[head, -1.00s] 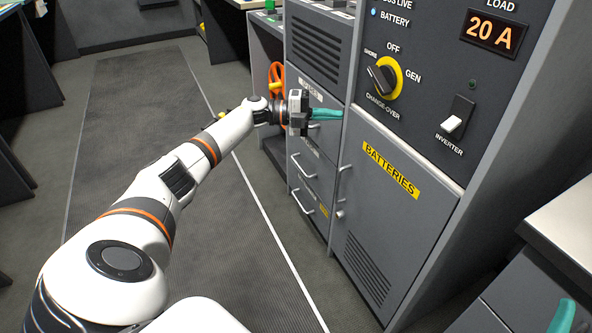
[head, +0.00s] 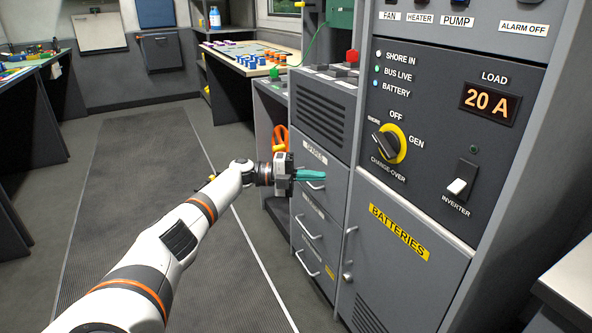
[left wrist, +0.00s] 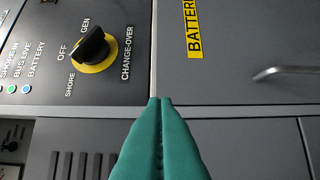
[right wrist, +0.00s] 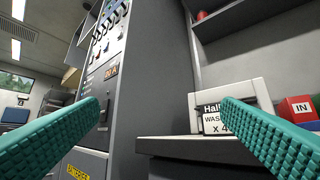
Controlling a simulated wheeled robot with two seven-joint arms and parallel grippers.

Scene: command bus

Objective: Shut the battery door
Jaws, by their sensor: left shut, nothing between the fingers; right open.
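The battery door (head: 400,275) is the grey panel with a yellow BATTERIES label, low on the tall cabinet in the head view. It looks flush or nearly flush with the frame; a small gap cannot be ruled out. Its handle (head: 350,250) is on its left edge. The door also shows at the upper right of the left wrist view (left wrist: 245,70). My left gripper (head: 325,176) is shut and empty, left of the door's top corner, in front of the drawers. My right gripper (right wrist: 165,108) is open and empty in the right wrist view; the head view does not show it.
A drawer unit (head: 315,215) with several handles stands left of the door. Above the door is a panel with a change-over knob (head: 388,145) and an inverter switch (head: 461,186). A counter (head: 572,280) is at the right. The floor mat (head: 130,180) is clear.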

